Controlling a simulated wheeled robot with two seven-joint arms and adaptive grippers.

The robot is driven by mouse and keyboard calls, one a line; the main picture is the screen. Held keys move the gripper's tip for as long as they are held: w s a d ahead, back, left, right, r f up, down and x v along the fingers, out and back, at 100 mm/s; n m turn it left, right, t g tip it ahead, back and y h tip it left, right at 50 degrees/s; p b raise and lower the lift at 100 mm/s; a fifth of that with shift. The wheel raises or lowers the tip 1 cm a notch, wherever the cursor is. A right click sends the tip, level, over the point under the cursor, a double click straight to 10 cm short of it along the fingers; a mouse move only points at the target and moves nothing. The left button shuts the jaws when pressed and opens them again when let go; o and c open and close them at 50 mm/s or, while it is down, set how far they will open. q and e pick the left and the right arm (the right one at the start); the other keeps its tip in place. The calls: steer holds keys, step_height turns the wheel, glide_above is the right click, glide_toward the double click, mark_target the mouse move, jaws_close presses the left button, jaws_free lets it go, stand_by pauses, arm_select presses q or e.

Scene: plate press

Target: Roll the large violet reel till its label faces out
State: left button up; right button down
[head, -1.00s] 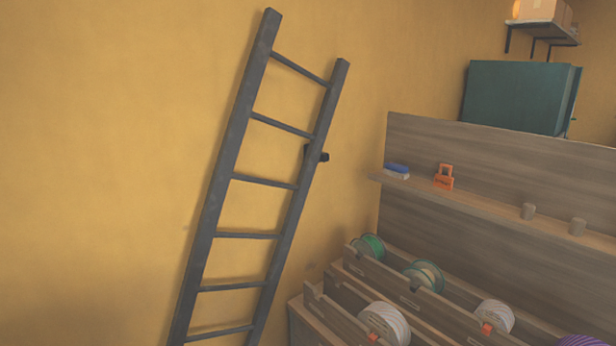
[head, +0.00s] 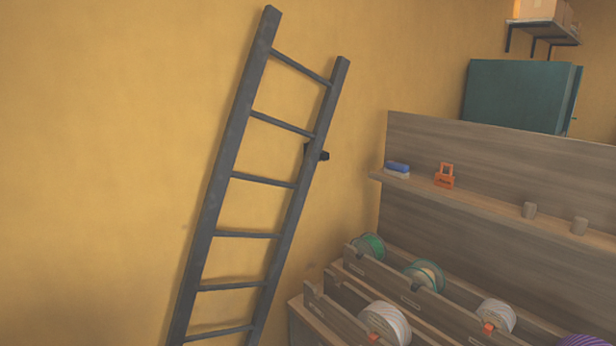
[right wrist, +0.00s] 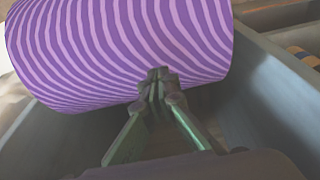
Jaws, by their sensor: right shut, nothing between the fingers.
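The large violet reel (right wrist: 120,45) fills the upper left of the right wrist view, with pale stripes across its wound surface. No label shows on the part in view. A violet reel (head: 584,341) also shows at the bottom right corner of the head view, mostly cut off. My right gripper (right wrist: 158,82) is shut and empty. Its fingertips are at the lower edge of the reel, and I cannot tell whether they touch it. My left gripper is not in any view.
The reel lies between grey trough walls (right wrist: 285,95). Other reels, green (head: 370,246) and white (head: 385,324), sit in stepped wooden racks. A shelf (head: 480,201) above holds an orange item (head: 445,176) and small cups. A ladder (head: 235,180) leans on the wall.

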steer(key=shift+f+b, duration=0.5)
steer(key=shift+f, duration=1.2)
steer(key=shift+f, duration=0.25)
steer(key=shift+s+a, duration=0.15)
steer(key=shift+a, duration=0.05)
steer(key=shift+s+a+f+p, duration=0.1)
steer(key=shift+s+a+p, duration=0.45)
steer(key=shift+a+p, duration=0.05)
steer(key=shift+s, duration=0.1)
